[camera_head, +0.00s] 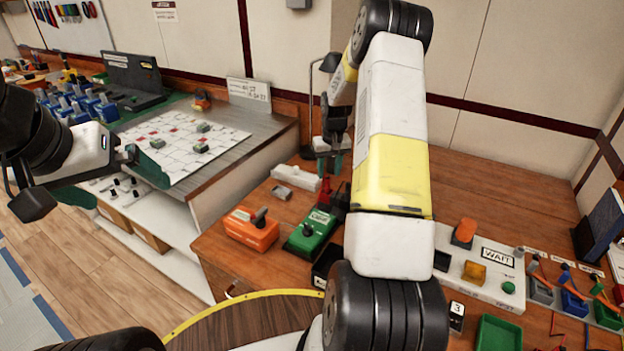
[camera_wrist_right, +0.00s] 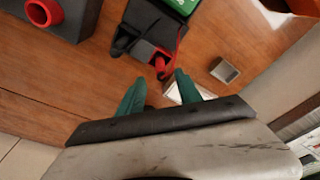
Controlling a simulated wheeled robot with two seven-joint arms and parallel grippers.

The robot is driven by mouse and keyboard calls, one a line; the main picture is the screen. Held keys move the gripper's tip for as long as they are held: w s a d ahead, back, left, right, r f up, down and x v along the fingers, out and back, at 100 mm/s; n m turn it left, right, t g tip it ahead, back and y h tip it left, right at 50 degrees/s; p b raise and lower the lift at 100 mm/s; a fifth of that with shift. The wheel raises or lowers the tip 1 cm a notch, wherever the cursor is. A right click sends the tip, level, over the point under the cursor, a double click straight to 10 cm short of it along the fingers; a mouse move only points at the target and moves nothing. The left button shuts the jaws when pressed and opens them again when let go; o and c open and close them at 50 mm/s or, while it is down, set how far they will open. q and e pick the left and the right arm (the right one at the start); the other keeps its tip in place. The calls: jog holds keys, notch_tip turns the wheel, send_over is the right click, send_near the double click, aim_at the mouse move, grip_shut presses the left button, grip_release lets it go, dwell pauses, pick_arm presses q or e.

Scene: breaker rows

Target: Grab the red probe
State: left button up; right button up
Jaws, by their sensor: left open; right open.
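The red probe (camera_wrist_right: 161,66) rests in a dark holder (camera_wrist_right: 130,42) beside a black probe in the right wrist view. In the head view red parts (camera_head: 325,192) show next to the green meter (camera_head: 312,232), partly hidden by my right arm. My right gripper (camera_wrist_right: 158,88) is open and empty, its green fingers just short of the red probe and pointing towards it. In the head view the right gripper (camera_head: 328,150) hangs above the bench, behind the holder. My left gripper (camera_head: 118,180) is open and empty at the far left, beside the grid-board bench.
An orange meter (camera_head: 251,229) stands left of the green one. A white block (camera_head: 297,177) and small grey box (camera_head: 281,192) lie behind them. A white WAIT panel (camera_head: 482,275) and a green tray (camera_head: 498,333) are at right.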

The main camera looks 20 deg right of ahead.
aim_at(328, 176)
jog(key=f, duration=0.3)
jog(key=shift+w+a+f, duration=0.1)
jog(key=shift+w+f, duration=0.05)
jog(key=shift+w, duration=0.15)
jog(key=shift+c, duration=0.4)
grip_shut()
dwell(0.8)
